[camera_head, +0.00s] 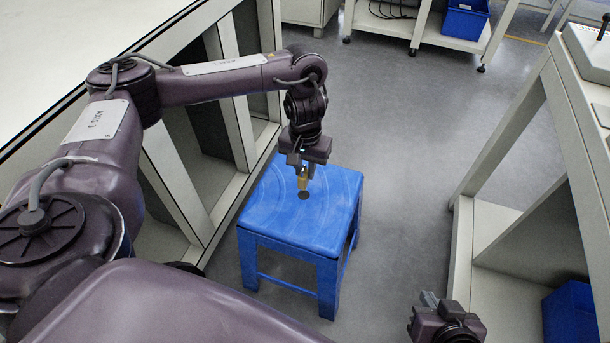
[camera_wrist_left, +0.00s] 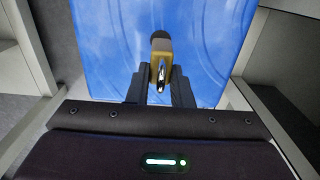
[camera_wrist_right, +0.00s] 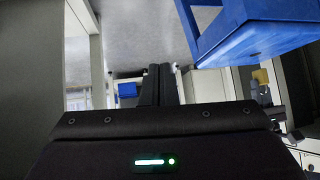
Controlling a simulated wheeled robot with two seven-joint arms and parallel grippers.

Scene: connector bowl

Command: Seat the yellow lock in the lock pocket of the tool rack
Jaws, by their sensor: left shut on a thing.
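The yellow lock (camera_head: 302,182) is held above the blue stool in the head view. It also shows in the left wrist view (camera_wrist_left: 162,52), with a dark round end pointing away from the gripper and a shiny metal part nearer the fingers. My left gripper (camera_head: 305,170) is shut on the lock and points down; its fingers (camera_wrist_left: 160,88) flank the lock's near part. My right gripper (camera_head: 429,299) is low at the right of the head view, away from the lock. Its fingers (camera_wrist_right: 160,85) are together with nothing between them. I cannot make out the tool rack or its lock pocket.
The blue stool (camera_head: 265,205) stands on open grey floor (camera_head: 400,140). A white-topped bench (camera_head: 50,40) runs along the left, behind my left arm. A light bench (camera_head: 535,150) stands at the right, with a blue bin (camera_head: 572,312) low down. Another blue bin (camera_head: 465,18) is at the back.

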